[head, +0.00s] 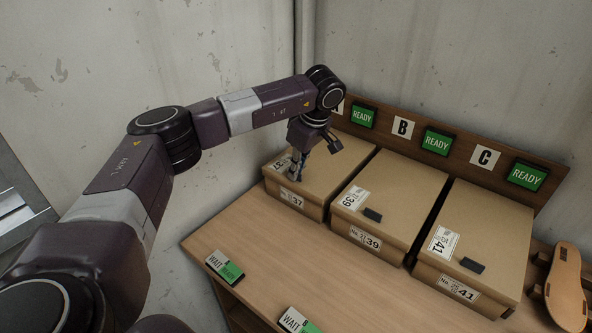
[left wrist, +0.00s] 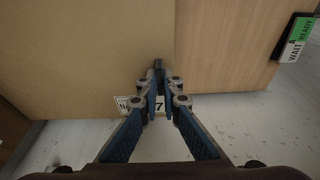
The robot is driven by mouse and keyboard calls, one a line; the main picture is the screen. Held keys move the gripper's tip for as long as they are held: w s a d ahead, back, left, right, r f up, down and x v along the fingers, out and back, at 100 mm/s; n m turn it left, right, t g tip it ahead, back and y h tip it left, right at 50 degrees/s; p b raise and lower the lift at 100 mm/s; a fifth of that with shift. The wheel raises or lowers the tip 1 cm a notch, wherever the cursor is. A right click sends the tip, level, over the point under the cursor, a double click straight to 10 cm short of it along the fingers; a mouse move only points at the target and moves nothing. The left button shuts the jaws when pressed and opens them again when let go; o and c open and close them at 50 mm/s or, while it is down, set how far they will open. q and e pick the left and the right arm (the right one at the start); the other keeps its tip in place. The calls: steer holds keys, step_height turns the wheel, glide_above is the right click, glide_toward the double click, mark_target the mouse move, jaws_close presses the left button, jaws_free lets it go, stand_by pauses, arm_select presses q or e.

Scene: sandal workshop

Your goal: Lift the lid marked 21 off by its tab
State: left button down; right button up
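Three lidded cardboard boxes stand in a row in the head view, with large numbers 37, 39 and 41; I cannot make out 21 for sure in the small print. My left gripper (head: 297,170) points down at the front of the lid of box 37 (head: 331,166). In the left wrist view, its fingers (left wrist: 158,88) are close together around a narrow dark piece (left wrist: 158,64), which looks like the lid's tab. That tab is hidden by the fingers in the head view. The lid (left wrist: 75,55) sits on its box. My right gripper is out of view.
Box 39 (head: 394,200) and box 41 (head: 488,232) stand close on the right, each with a dark tab. Behind is a board (head: 389,131) with A, B, C and green READY signs. WAIT/READY signs (head: 225,267) sit at the front edge. A sandal (head: 566,285) is far right.

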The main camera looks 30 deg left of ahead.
arm_select(q)
steer(key=shift+r, duration=0.2)
steer(key=shift+r+p, duration=0.75)
steer(key=shift+r, duration=0.2)
steer(key=shift+s+r+p, duration=0.25)
steer(key=shift+r+p, duration=0.6)
steer(key=shift+r, duration=0.25)
steer(key=s, duration=0.7)
steer(key=shift+a+r+p, duration=0.15)
steer(key=shift+a+p, duration=0.15)
stand_by(0.3)
